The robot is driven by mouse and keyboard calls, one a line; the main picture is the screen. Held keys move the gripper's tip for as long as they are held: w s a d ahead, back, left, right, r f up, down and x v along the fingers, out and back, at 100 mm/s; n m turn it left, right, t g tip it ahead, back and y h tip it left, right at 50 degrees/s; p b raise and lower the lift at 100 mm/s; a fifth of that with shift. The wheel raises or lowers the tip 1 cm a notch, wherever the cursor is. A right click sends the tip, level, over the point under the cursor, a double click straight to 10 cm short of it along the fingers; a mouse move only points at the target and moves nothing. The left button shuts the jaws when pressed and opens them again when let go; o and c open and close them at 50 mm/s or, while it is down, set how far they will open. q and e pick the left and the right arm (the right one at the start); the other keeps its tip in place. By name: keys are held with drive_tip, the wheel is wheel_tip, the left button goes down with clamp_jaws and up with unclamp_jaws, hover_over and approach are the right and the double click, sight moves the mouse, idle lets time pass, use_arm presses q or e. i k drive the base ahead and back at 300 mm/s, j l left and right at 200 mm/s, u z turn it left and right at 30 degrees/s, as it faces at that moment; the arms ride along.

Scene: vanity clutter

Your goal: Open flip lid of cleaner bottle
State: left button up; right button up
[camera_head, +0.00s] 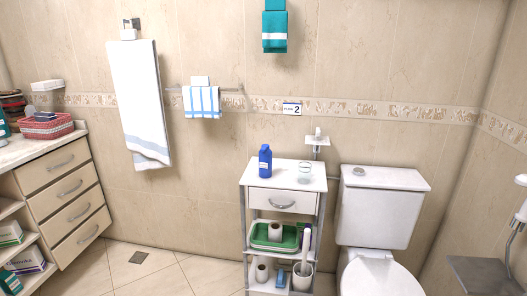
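A blue bottle (265,160) with a dark blue cap stands upright on the white top of a small cabinet (287,174) near the middle of the view. It is the likely cleaner bottle, and its cap looks closed, though it is too small to be sure. Neither of my grippers is in view, and nothing touches the bottle.
A clear glass (305,172) stands right of the bottle. The toilet (384,205) is close beside the cabinet on the right. A drawer counter (70,190) stands at far left. The tiled floor (160,275) between counter and cabinet is clear.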

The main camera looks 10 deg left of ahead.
sight(265, 147)
drive_tip(key=i+j, duration=1.05)
drive_tip(key=i+j+z, duration=0.05)
drive_tip(key=j, duration=0.05)
